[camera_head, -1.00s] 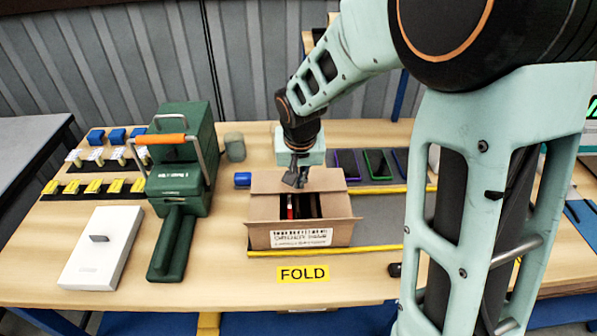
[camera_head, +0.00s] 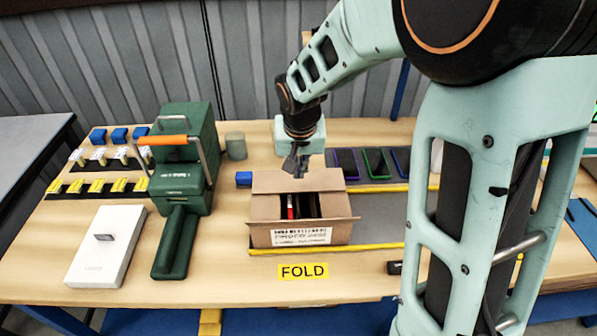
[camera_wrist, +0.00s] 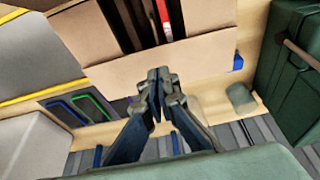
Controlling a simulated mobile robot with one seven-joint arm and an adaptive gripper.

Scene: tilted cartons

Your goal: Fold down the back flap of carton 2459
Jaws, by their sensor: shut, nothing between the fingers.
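The brown carton (camera_head: 262,237) stands on the grey strip in the middle of the table. Its white label is too blurred to read surely. The carton is open at the top, with a red item and dark items inside. Its back flap (camera_head: 330,181) stands out at the far side and is not folded over the opening; it also shows in the wrist view (camera_wrist: 205,58). My gripper (camera_head: 297,172) is at the back flap's far edge, with its fingers shut and empty. In the wrist view my fingertips (camera_wrist: 158,76) overlap the flap's edge; I cannot tell whether they touch.
A green machine (camera_head: 182,165) with an orange handle stands left of the carton. A white box (camera_head: 104,247) lies at the front left. A blue cylinder (camera_head: 243,179) lies just left of the carton's back. Framed dark trays (camera_head: 377,163) lie at the back right.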

